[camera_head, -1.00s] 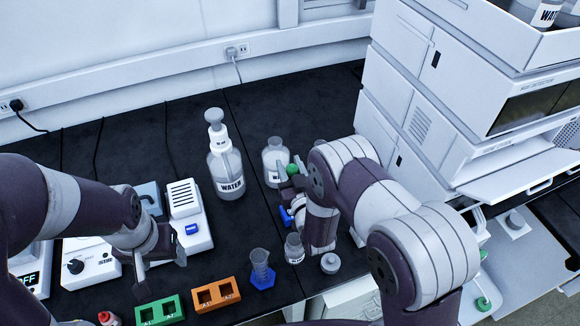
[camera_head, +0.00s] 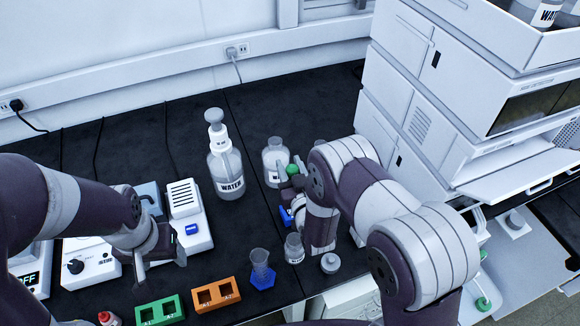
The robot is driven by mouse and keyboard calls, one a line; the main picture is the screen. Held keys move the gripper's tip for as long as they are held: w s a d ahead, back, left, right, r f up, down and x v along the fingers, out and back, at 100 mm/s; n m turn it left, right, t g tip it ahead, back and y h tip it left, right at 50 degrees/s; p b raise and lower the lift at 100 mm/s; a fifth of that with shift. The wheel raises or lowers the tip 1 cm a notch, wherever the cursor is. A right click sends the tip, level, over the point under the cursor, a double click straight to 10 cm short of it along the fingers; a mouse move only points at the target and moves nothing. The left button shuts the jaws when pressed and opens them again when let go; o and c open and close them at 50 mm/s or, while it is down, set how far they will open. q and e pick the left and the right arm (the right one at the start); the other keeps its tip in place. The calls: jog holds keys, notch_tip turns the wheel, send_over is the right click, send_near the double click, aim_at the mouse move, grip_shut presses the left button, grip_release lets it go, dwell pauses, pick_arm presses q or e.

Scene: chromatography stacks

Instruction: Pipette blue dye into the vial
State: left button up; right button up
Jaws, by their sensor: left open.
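A small clear glass vial or bottle (camera_head: 294,249) stands near the front of the black bench, beside my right arm. A grey round cap (camera_head: 330,263) lies to its right. My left gripper (camera_head: 162,262) is open and empty, pointing down above the bench behind the green rack. My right gripper (camera_head: 296,200) is mostly hidden behind its own arm, near a green ball-shaped part (camera_head: 292,170) and a blue part (camera_head: 286,217). I cannot tell whether it holds a pipette. No blue dye can be made out.
A green rack (camera_head: 159,311), an orange rack (camera_head: 216,294) and a clear cylinder with a blue base (camera_head: 261,271) line the front. Instruments sit left; a chromatography stack (camera_head: 440,90) stands right.

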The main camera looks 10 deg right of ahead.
dwell(0.4)
notch_tip(320, 180, up, 4)
jog(key=p, duration=0.3)
jog(key=shift+d+f, duration=0.1)
